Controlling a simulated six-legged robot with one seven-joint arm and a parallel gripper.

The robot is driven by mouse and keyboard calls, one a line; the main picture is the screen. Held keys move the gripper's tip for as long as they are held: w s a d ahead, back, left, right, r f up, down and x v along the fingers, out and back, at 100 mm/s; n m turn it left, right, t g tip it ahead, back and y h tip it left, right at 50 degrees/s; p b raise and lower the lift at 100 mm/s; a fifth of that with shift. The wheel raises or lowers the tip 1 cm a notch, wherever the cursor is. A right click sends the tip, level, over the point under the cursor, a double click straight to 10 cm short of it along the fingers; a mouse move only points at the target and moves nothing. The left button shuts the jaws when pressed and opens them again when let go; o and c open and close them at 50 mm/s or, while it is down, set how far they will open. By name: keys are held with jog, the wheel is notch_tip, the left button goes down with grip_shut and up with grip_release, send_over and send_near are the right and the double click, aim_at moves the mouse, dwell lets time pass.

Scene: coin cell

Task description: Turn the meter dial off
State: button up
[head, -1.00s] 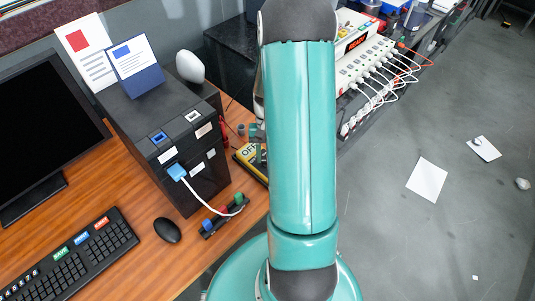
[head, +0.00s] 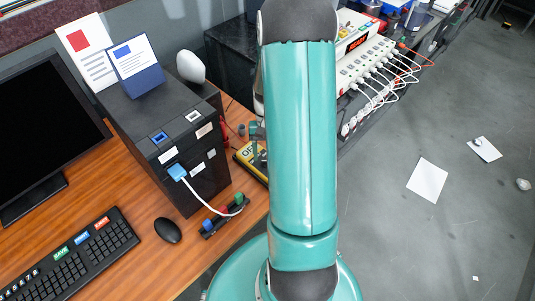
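The yellow meter (head: 247,155) lies on the wooden desk to the right of the black box, with part of the word "OFF" showing on its face. My teal arm covers its right side, and I cannot see the dial's setting. My gripper (head: 256,142) shows only as a small grey-green piece at the left edge of my arm, just above the meter. Its fingers are mostly hidden, so I cannot tell whether it is open or touching the dial.
A black box (head: 187,170) with a blue plug and white cable stands left of the meter. A small rack with coloured knobs (head: 224,216), a mouse (head: 167,230) and a keyboard (head: 72,262) lie in front. A white channel unit (head: 362,65) with cables stands at the back right.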

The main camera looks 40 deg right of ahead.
jog(key=v, duration=1.3)
jog(key=shift+s, duration=0.1)
